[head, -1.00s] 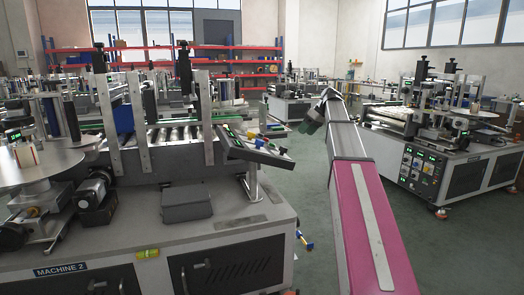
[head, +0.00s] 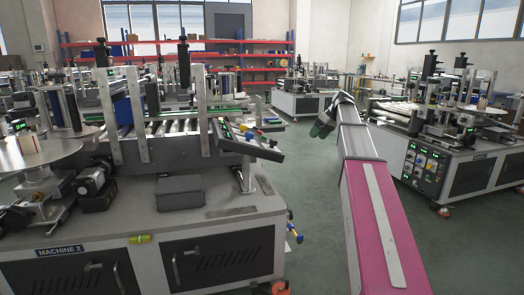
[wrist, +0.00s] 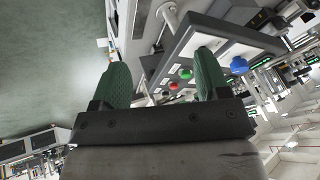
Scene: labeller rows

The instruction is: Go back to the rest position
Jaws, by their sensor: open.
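My gripper shows in the wrist view (wrist: 163,85) with its two green fingers apart and nothing between them. Beyond the fingers, machine parts with red, green and blue knobs show at a distance. In the head view my gripper (head: 322,128) is small, at the far end of my magenta and grey arm, over the aisle to the right of Machine 2 (head: 130,225). The fingertips are too small there to make out. My gripper touches nothing that I can see.
Machine 2 fills the left, with a tilted control panel (head: 245,142) at its right end. Another labelling machine (head: 465,165) stands on the right. Red shelves (head: 180,45) stand at the back.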

